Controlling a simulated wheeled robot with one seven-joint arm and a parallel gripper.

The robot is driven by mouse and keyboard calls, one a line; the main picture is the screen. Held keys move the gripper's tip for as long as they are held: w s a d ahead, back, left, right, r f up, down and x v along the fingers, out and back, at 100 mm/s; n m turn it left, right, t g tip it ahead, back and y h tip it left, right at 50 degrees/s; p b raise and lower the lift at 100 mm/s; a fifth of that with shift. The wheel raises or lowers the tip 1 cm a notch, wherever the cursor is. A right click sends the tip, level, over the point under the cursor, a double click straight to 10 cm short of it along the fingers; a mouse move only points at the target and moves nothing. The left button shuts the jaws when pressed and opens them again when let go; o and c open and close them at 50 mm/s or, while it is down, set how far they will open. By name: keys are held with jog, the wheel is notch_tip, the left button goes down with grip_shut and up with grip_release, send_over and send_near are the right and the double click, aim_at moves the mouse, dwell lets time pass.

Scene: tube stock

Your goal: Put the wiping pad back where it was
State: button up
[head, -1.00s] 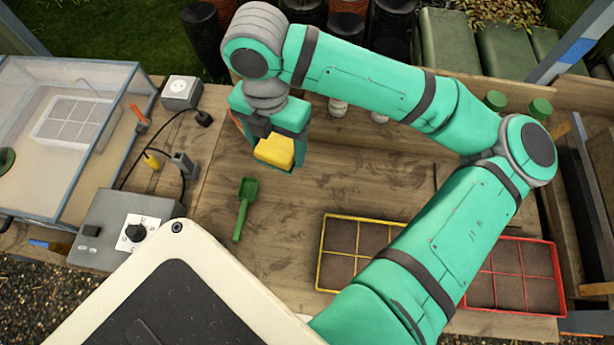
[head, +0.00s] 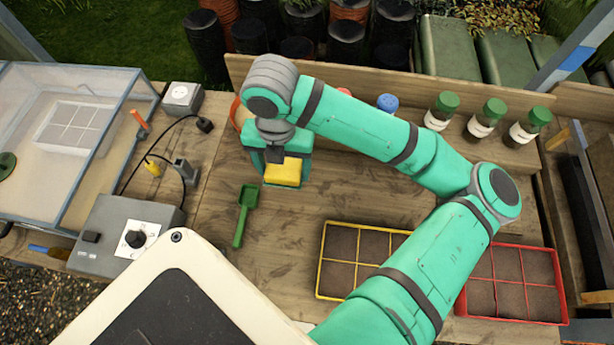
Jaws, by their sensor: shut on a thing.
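The wiping pad is a yellow block (head: 283,172) in the head view, left of the picture's middle. My gripper (head: 282,178) is shut on it, with the pad between the jaws over the wooden bench (head: 330,195). I cannot tell whether the pad touches the bench top. A green scoop (head: 245,214) lies on the bench just below and left of the pad.
A yellow-rimmed seed tray (head: 319,270) and a red-rimmed one (head: 562,285) lie at the front right. Green-capped bottles (head: 486,118) stand along the back. A clear case (head: 95,165), cables and a grey control box (head: 112,225) are at left. The bench's middle is bare.

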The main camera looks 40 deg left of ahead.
send_over(306, 185)
notch_tip(306, 185, down, 6)
jog(key=shift+r, duration=0.1)
jog(key=shift+f, duration=1.7)
jog(key=shift+f, duration=0.1)
jog(key=o, duration=1)
notch_tip(306, 185, up, 12)
jog(key=shift+w, duration=0.15)
